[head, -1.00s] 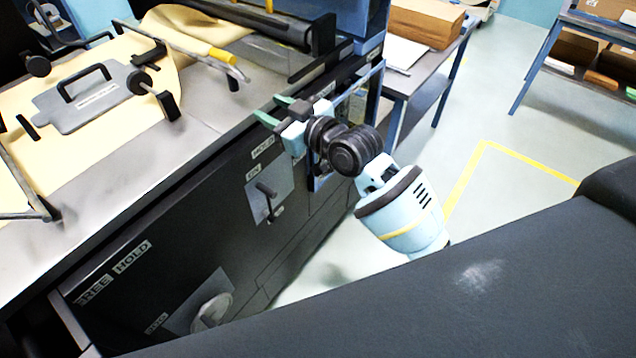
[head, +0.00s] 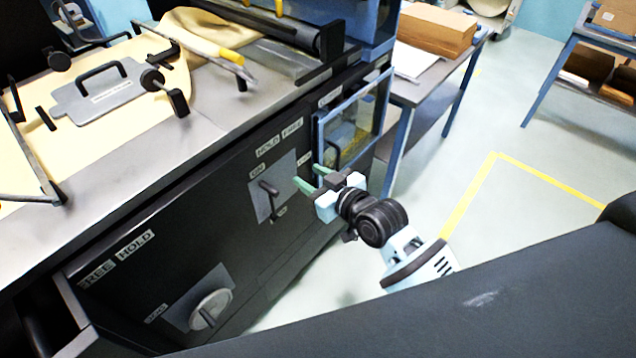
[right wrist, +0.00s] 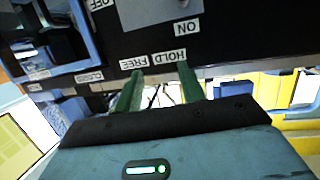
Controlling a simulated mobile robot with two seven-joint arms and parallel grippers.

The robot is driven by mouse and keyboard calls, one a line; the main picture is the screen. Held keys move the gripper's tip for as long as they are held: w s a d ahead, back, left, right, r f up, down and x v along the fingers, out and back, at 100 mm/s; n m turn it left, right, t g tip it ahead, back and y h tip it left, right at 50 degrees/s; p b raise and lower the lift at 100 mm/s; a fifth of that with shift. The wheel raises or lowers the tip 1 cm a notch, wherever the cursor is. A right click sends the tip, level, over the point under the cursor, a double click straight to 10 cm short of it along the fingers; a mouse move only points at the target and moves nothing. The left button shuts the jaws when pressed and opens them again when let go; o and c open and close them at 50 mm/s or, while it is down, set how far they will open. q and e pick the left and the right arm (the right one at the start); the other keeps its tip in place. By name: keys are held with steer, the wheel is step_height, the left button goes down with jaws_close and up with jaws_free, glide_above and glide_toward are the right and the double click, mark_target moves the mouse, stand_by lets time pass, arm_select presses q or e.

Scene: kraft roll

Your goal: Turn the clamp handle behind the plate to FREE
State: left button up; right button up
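The grey plate (head: 98,96) with a black handle lies on the kraft paper on the bench top. A dark clamp-like lever with a round knob (head: 152,80) stands at its right end; I cannot tell which position it is in. HOLD and FREE labels (head: 279,138) are on the dark front panel, and also show upside down in the right wrist view (right wrist: 153,59). No handle is clearly seen at these labels. My right gripper (head: 313,177) is open and empty in front of the panel, right of the ON switch lever (head: 268,187). Its green fingers (right wrist: 160,88) are apart. My left gripper is not in view.
A second FREE HOLD label pair (head: 117,259) and a round dial (head: 210,309) are on the panel at lower left. A blue-framed clear door (head: 350,125) is beyond my right gripper. A side table (head: 425,92) holds a brown box. The floor (head: 420,170) on the right is clear.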

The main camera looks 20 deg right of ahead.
steer(key=shift+s+d+f, duration=0.1)
steer(key=shift+s+f, duration=0.2)
steer(key=shift+f, duration=0.05)
stand_by(0.3)
